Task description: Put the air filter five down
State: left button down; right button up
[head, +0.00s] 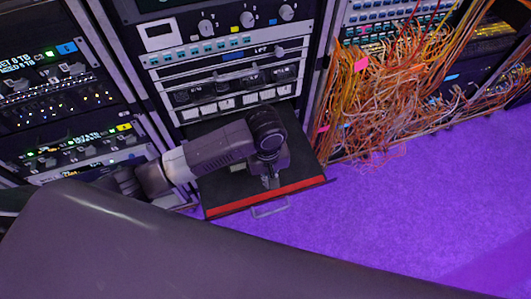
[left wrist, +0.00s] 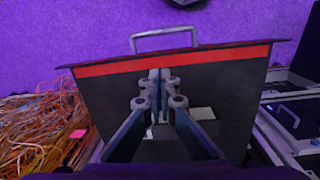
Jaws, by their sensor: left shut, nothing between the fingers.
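My left gripper (head: 270,182) is over the dark pulled-out drawer (head: 225,190), close to its red front edge. The left wrist view shows its two fingers (left wrist: 160,78) together, shut with nothing between them, pointing toward the red strip (left wrist: 220,54) of the drawer. A pale flat patch (left wrist: 200,114) lies behind the fingers, partly hidden; I cannot tell what it is. I cannot make out an air filter for certain in either view. My right gripper is not in view.
A metal handle (head: 270,209) sticks out from the drawer front. Equipment racks (head: 225,60) stand behind and to the left (head: 60,90). Tangled orange cables (head: 385,100) hang at the right of the drawer. The purple floor (head: 420,200) is clear in front and to the right.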

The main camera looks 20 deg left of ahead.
aim_at(242, 164)
pick_arm(q)
jog(key=shift+n+y, duration=0.3)
jog(key=shift+n, duration=0.2)
jog(key=f, duration=0.2)
jog(key=w+a+f+p, duration=0.1)
jog(key=f, duration=0.4)
jog(key=shift+w+a+f+p, duration=0.15)
jog(key=shift+w+f+p, duration=0.05)
jog(key=shift+w+p, duration=0.1)
jog(key=shift+w+a+f+p, duration=0.1)
jog(key=shift+w+a+p, duration=0.15)
jog(key=shift+w+a, duration=0.3)
jog(key=shift+w+a+f+p, duration=0.1)
jog(key=shift+w+a+p, duration=0.15)
jog(key=shift+w, duration=0.45)
jog(key=shift+w+a+f, duration=0.1)
jog(key=shift+w+a, duration=0.2)
jog(key=shift+w, duration=0.1)
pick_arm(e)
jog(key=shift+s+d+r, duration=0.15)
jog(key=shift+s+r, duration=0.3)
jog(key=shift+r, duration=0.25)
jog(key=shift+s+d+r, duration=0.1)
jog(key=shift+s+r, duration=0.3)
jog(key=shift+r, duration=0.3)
